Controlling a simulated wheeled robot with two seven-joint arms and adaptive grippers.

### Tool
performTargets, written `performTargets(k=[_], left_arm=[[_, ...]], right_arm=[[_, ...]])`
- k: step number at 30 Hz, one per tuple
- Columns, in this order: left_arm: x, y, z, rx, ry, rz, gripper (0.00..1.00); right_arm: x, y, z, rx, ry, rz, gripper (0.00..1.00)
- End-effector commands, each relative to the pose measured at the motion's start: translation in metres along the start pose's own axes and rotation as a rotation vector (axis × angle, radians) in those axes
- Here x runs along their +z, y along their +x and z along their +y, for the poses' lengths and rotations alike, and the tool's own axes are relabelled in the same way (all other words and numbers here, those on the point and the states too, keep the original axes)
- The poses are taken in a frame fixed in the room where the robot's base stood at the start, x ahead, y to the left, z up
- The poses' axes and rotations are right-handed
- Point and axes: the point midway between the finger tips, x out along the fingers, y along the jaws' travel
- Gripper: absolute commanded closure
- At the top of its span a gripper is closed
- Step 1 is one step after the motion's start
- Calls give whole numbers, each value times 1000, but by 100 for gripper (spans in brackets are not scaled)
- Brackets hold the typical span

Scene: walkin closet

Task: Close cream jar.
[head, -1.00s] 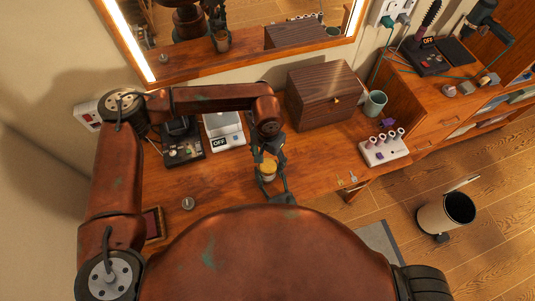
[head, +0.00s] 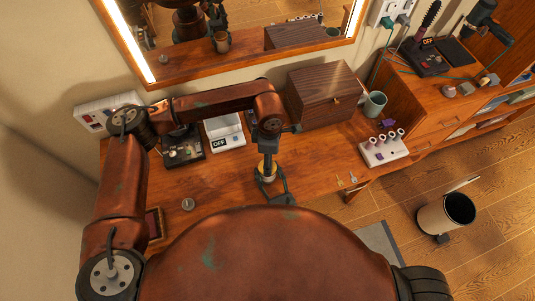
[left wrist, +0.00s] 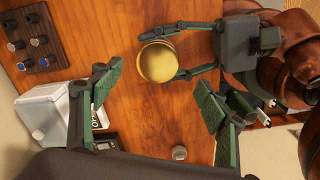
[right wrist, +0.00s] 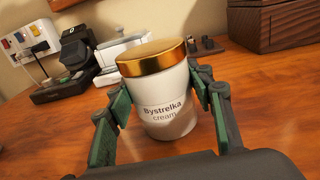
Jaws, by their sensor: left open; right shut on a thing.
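A white cream jar (right wrist: 166,108) labelled "Bystrelka cream" stands upright on the wooden desk, with a gold lid (right wrist: 151,57) on its mouth. I see no clear gap under the lid. My right gripper (right wrist: 160,95) is shut around the jar's body, one finger on each side. The left wrist view shows the round lid (left wrist: 157,62) from above, with my right gripper's fingers beside it. My left gripper (left wrist: 157,80) is open above the jar, its fingers apart and not touching the lid. In the head view the left gripper (head: 268,158) partly hides the jar.
A wooden box (head: 322,97) and a mug (head: 373,104) stand behind and right. A white device (head: 225,131) and a black knobbed panel (head: 184,151) are at the back left. A small grey knob (head: 188,204) lies on the desk.

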Motion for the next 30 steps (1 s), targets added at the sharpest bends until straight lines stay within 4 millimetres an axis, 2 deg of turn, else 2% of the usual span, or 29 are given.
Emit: performTargets(k=[9,15,21,30], left_arm=[[-2,-6,1,-1,-663,-1,32],[-4,-9,2,-1,-995,0,32],[-5,-10,3,-1,-1159,1,32],[-5,-10,3,-1,-1185,1,32]], right_arm=[[-1,0,0,1,0,2,100],[-1,0,0,1,0,2,100],[-1,0,0,1,0,2,100],[-1,0,0,1,0,2,100]])
